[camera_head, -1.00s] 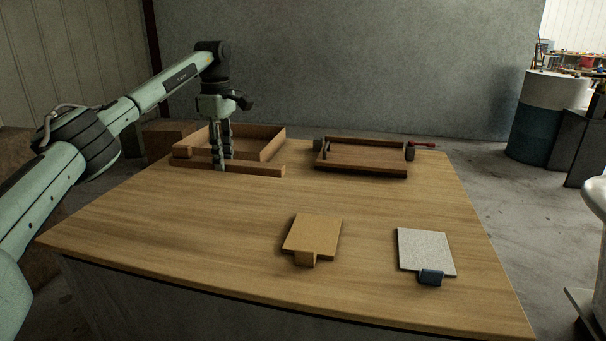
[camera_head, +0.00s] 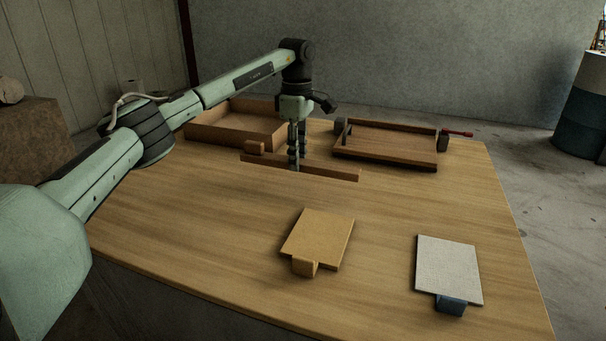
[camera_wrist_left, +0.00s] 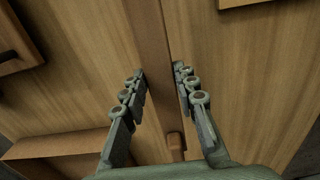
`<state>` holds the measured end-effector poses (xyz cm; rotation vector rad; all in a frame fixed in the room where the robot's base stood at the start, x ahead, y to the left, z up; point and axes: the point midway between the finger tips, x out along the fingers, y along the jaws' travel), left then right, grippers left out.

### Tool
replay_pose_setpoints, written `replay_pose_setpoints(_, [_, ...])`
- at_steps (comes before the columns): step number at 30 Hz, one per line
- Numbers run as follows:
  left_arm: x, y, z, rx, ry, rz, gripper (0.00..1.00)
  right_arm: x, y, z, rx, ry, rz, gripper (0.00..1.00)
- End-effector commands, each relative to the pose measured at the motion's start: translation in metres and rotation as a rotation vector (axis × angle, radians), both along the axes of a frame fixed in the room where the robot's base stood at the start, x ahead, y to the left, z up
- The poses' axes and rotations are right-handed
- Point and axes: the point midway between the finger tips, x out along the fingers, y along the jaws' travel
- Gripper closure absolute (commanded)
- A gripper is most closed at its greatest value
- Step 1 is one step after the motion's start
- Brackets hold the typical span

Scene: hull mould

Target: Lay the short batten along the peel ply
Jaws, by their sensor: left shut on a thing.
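My left gripper (camera_head: 294,166) points down and is shut on a long wooden batten (camera_head: 335,174). Its fingers grip the batten near its middle, and a small wooden block (camera_head: 255,147) shows at the batten's left end. In the left wrist view the batten (camera_wrist_left: 152,40) runs between the two fingers (camera_wrist_left: 159,74). It is at or just above the table; the gap is hard to tell. A white woven sheet (camera_head: 448,268), which looks like the peel ply, lies flat at the front right with a blue block (camera_head: 451,305) at its near edge. My right gripper is out of view.
A tan square board (camera_head: 318,237) with a wooden block (camera_head: 305,267) lies front centre on the wooden table (camera_head: 200,235). An open wooden tray (camera_head: 215,127) stands behind the batten. A shallow wooden frame (camera_head: 385,147) with a red-handled clamp (camera_head: 455,133) stands back right.

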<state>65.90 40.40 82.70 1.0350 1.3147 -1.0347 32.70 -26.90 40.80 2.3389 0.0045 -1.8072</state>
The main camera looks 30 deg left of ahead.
Motion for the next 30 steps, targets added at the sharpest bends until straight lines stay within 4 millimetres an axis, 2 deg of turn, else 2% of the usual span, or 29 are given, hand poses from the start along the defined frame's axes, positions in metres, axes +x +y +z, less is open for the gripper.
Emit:
replay_pose_setpoints(3, [0.001, -0.012, -0.006, 0.000, -0.001, -0.001, 1.00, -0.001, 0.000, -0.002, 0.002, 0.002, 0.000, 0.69])
replay_pose_setpoints(8, [0.001, -0.014, -0.015, 0.000, 0.000, 0.002, 1.00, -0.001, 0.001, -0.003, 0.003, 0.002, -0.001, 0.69])
replay_pose_setpoints(15, [0.001, -0.014, -0.047, -0.001, 0.000, 0.001, 1.00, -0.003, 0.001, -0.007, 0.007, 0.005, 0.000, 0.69])
replay_pose_setpoints(19, [0.001, -0.014, -0.048, -0.001, -0.002, 0.001, 1.00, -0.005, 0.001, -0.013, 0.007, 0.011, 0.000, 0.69])
replay_pose_setpoints(26, [0.001, -0.014, -0.051, 0.000, -0.001, 0.001, 1.00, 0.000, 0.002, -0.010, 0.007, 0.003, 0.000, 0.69])
replay_pose_setpoints(27, [0.001, -0.014, -0.051, 0.000, -0.001, 0.000, 0.68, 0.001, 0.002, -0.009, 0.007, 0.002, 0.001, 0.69])
replay_pose_setpoints(30, [0.001, -0.014, -0.051, 0.000, -0.001, 0.000, 0.55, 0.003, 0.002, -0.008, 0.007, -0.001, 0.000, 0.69])
